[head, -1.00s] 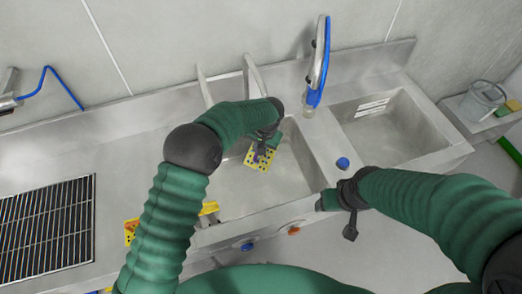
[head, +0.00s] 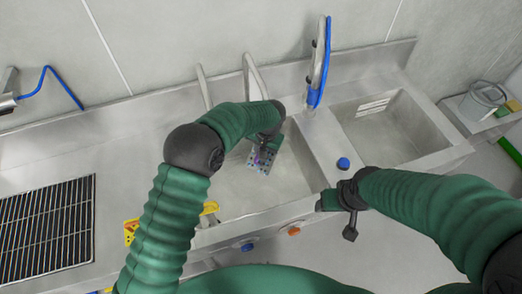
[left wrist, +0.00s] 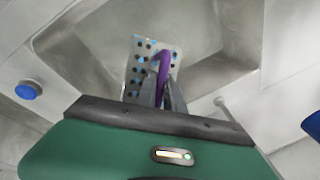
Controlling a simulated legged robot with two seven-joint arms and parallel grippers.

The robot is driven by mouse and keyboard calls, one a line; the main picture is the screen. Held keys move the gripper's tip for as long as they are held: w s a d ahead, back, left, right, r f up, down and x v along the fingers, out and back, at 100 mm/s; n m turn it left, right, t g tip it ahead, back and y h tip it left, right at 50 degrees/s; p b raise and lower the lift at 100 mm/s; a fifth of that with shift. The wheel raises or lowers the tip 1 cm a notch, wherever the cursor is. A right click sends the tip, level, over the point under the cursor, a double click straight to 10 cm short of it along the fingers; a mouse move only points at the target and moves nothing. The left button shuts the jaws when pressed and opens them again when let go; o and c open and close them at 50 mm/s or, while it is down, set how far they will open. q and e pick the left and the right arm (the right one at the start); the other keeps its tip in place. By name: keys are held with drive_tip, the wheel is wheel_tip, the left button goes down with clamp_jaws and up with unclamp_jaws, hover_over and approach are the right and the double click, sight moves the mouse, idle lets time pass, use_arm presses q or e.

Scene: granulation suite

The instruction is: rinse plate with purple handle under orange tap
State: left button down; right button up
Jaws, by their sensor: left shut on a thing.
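The plate (head: 262,162), grey with blue and dark holes, is held over the left sink basin (head: 225,195). It also shows in the left wrist view (left wrist: 137,75). Its purple handle (left wrist: 164,66) is between the fingers of my left gripper (left wrist: 162,88), which is shut on it. In the head view my left gripper (head: 266,145) is partly hidden by its arm. An orange knob (head: 294,231) is on the sink's front. My right gripper (head: 328,200) is near the front edge, above and right of that knob; its fingers are not clear. No water stream is discernible.
Two pale spouts (head: 204,87) (head: 254,76) rise behind the left basin. A blue-hosed spray tap (head: 318,65) stands between the basins. Blue knobs are on the divider (head: 343,163) and front (head: 247,246). A yellow piece (head: 131,232) lies left. The right basin (head: 385,130) looks empty.

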sight(256, 159)
use_arm(q)
drive_tip(key=s, duration=0.1)
drive_tip(key=s+a, duration=0.1)
drive_tip(key=s, duration=0.1)
drive_tip(key=shift+a+r, duration=0.1)
drive_tip(key=shift+a, duration=0.2)
drive_tip(key=shift+s+a, duration=0.3)
drive_tip(key=shift+s, duration=0.3)
drive_tip(key=shift+s+a, duration=0.25)
drive_tip(key=shift+s, duration=0.4)
drive_tip(key=shift+s+a, duration=0.3)
drive_tip(key=shift+s, duration=0.3)
drive_tip(key=s+a+r+p, duration=0.2)
drive_tip(key=s+r, duration=0.2)
drive_tip(key=shift+s, duration=0.25)
